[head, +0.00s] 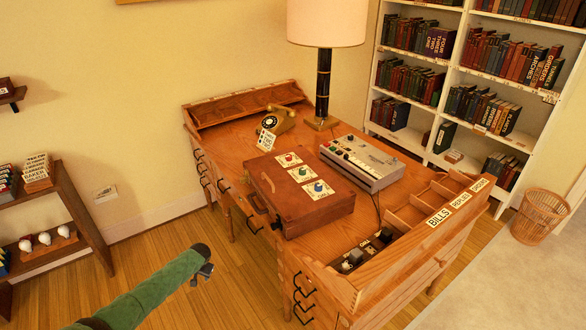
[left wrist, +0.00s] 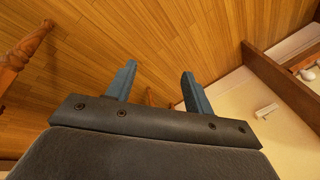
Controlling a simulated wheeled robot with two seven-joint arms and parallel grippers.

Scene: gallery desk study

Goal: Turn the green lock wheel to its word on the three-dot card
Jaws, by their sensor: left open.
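A brown wooden box (head: 270,190) lies on the desk. On its lid is a row of three wheels on white plates: red (head: 289,157), green (head: 303,171) and blue (head: 318,186). The green lock wheel is the middle one; its lettering is too small to read. A small white card (head: 265,140) with dark print leans by the telephone; I cannot tell whether it carries dots. My left gripper (head: 205,274) is over the floor, left of the desk and well apart from the box. Its two fingers (left wrist: 158,72) are apart and empty. My right gripper is not in view.
Drawer handles stick out on the desk's near side. A low shelf (head: 70,205) stands at left. Floor between is clear.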

